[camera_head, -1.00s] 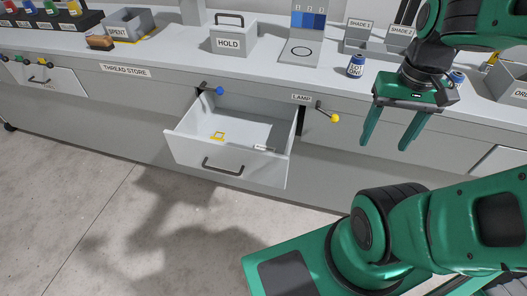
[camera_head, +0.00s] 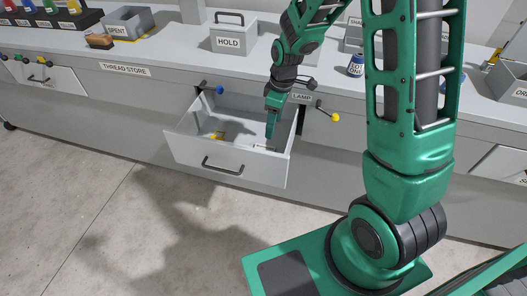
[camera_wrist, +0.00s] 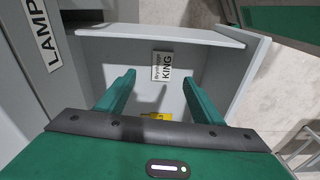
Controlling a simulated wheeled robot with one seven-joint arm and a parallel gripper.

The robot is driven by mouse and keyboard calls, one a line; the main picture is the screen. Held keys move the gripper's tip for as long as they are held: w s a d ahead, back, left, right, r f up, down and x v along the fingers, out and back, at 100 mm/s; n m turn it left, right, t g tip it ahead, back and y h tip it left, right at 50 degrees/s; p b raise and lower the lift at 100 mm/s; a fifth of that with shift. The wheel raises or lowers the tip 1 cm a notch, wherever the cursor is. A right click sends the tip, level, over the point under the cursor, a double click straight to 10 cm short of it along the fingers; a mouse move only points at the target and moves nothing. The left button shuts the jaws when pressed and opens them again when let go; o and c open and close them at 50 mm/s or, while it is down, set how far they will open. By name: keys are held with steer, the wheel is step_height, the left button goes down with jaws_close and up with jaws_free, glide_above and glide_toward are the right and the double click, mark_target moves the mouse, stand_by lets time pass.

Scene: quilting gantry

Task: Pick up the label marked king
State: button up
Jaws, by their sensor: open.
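The label marked KING (camera_wrist: 162,66) is a small pale tag with dark print, lying on the floor of the open drawer (camera_wrist: 221,60). In the head view the label (camera_head: 262,147) shows small near the drawer's right side, next to the fingers. My gripper (camera_head: 271,130) points down into the right part of the open drawer (camera_head: 190,152). In the wrist view my gripper (camera_wrist: 157,92) has its two green fingers spread apart with nothing between them. The label appears just beyond the fingertips, apart from both.
A yellow item (camera_head: 217,135) lies in the drawer's left part. The drawer walls stand close around my gripper. A HOLD box (camera_head: 232,38) stands on the counter.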

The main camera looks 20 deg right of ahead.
glide_above(265, 146)
steer(key=s, duration=0.2)
steer(key=shift+n, duration=0.4)
step_height(265, 146, down, 6)
steer(key=shift+w+f, duration=0.1)
steer(key=shift+f, duration=0.05)
steer(key=shift+a+f, duration=0.2)
steer(key=shift+f, duration=1.35)
steer(key=shift+a+f, duration=0.15)
steer(key=shift+f, duration=1.35)
steer(key=c, duration=1.1)
